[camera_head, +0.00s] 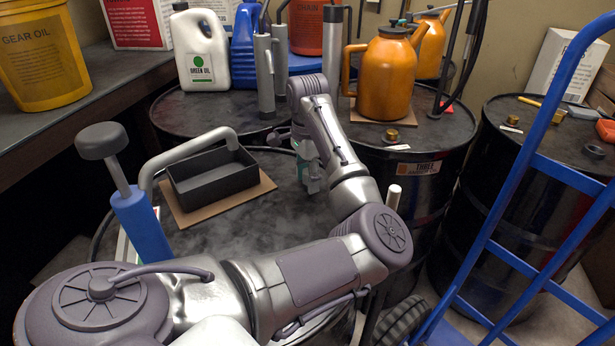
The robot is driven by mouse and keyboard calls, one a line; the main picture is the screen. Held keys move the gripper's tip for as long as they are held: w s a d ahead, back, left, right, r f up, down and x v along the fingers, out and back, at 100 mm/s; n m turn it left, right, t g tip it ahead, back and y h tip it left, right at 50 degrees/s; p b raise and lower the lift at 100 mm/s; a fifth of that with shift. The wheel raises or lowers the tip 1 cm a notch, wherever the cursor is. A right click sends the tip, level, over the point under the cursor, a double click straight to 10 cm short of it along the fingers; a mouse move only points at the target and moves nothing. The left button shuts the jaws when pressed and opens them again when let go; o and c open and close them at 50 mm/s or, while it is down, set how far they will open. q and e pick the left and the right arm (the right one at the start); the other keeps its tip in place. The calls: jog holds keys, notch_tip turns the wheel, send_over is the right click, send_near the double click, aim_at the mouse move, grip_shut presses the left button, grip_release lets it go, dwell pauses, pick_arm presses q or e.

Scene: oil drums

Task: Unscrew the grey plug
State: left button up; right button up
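My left arm crosses the front of the view and bends down over the dark top of the front drum (250,225). My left gripper (312,184) points down close to that drum top, near its far edge. It is small and partly covered by my own wrist, so I cannot tell whether its fingers are open or shut, or whether they touch anything. I cannot make out a grey plug clearly; the spot under the gripper is hidden. A brass-coloured plug (392,137) sits on the drum marked "THREE" (415,180) behind. My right gripper is not in view.
A black tray (212,180) on cardboard and a blue hand pump (142,225) with a curved pipe stand left on the front drum. Orange cans (385,80) and grey cylinders (265,75) stand behind. A blue hand truck (520,170) blocks the right.

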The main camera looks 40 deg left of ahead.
pick_arm(q)
jog(key=shift+o, duration=0.7)
jog(key=shift+r, duration=0.15)
